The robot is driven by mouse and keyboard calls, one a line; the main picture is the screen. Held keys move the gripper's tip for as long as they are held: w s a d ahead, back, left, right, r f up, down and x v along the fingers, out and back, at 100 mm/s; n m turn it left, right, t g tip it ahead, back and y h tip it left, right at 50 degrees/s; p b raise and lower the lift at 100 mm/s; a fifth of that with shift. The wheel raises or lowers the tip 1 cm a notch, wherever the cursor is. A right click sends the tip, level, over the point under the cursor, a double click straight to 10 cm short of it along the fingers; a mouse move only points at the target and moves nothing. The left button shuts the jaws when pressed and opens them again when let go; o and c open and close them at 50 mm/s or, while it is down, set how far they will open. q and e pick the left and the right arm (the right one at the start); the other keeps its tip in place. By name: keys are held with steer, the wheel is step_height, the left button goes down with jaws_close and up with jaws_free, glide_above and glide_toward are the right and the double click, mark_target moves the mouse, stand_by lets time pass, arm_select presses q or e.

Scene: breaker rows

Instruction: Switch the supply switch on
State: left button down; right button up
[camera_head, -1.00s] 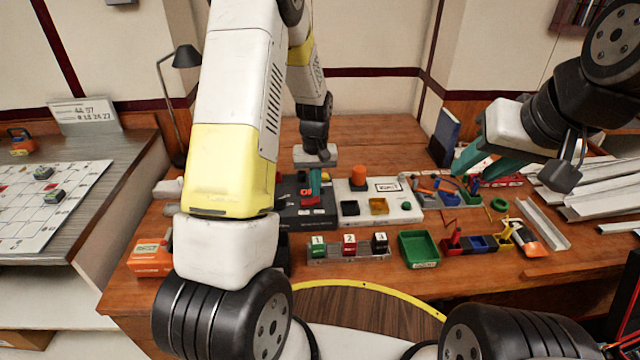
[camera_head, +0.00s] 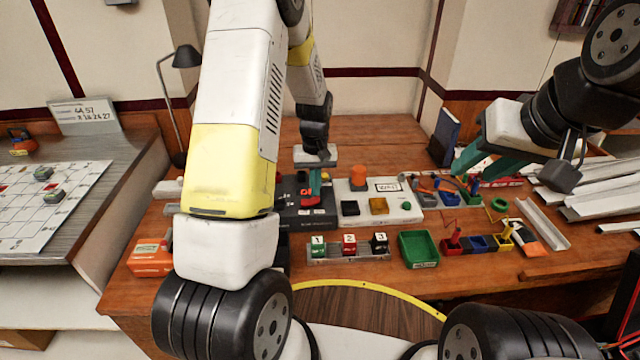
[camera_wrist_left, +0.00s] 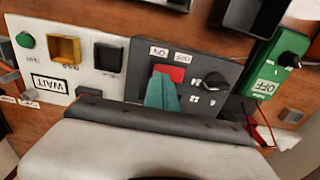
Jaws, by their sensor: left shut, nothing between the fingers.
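A dark grey switch box (camera_head: 306,213) stands on the wooden bench and also shows in the left wrist view (camera_wrist_left: 195,110). A red rocker (camera_wrist_left: 172,73) sits in it, beside small ON and OFF labels and a black rotary knob (camera_wrist_left: 215,80). My left gripper (camera_head: 314,186) is shut and empty, its teal fingertips over or against the rocker. In the left wrist view the fingers (camera_wrist_left: 162,82) hide part of the rocker; I cannot tell whether they touch it or which way it is tilted. My right gripper (camera_head: 470,168) is open and empty above the bench's right side.
A white panel (camera_head: 352,215) with an orange lamp (camera_head: 358,176) and a WAIT display (camera_wrist_left: 50,84) adjoins the grey box. A green box marked OFF (camera_wrist_left: 266,86) stands on its other side. Numbered blocks (camera_head: 348,246), a green tray (camera_head: 418,250) and small bins lie nearer the front.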

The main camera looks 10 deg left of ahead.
mark_target(316, 199)
arm_select(q)
steer(key=shift+f, duration=1.15)
stand_by(0.9)
steer(key=shift+r, duration=3.55)
steer(key=s+d+r+m+t+h, duration=0.1)
steer(key=s+r+t, duration=0.1)
steer(key=s+r, duration=0.5)
steer(key=s+r+m+t, duration=0.1)
steer(key=s+r, duration=0.2)
steer(key=r, duration=0.7)
steer(key=s+r+m+t, duration=0.1)
steer(key=s+r, duration=0.2)
steer(key=s, duration=0.4)
steer(key=s+d+r+t+h, duration=0.1)
steer(key=s+r+t, duration=0.1)
steer(key=s, duration=0.5)
steer(key=shift+s+r+m, duration=0.15)
steer(key=shift+r+m, duration=0.25)
steer(key=shift+r, duration=0.3)
steer(key=shift+d, duration=0.1)
